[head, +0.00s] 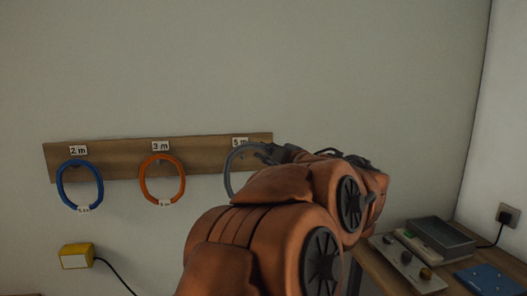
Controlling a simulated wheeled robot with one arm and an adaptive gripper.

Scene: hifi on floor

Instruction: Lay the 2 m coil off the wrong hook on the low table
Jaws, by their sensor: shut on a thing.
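A wooden board (113,165) on the wall carries signs reading 2 m, 3 m and 5 m. A blue coil (59,189) hangs under the 2 m sign and an orange coil (143,186) under the 3 m sign. Their small tags are too small to read surely. A grey coil (229,170) is at the 5 m sign, partly hidden by my arm; I see no tag on it. My gripper (270,154) is shut on the grey coil at its upper right. Whether the coil still touches its hook is hidden. A wooden table top (455,282) shows at the lower right.
On the table top are a grey tray (446,236), a panel with knobs (408,262) and a blue flat object (488,279). A yellow box (76,257) with a black cable is at the lower left. A wall socket (507,214) is at the right.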

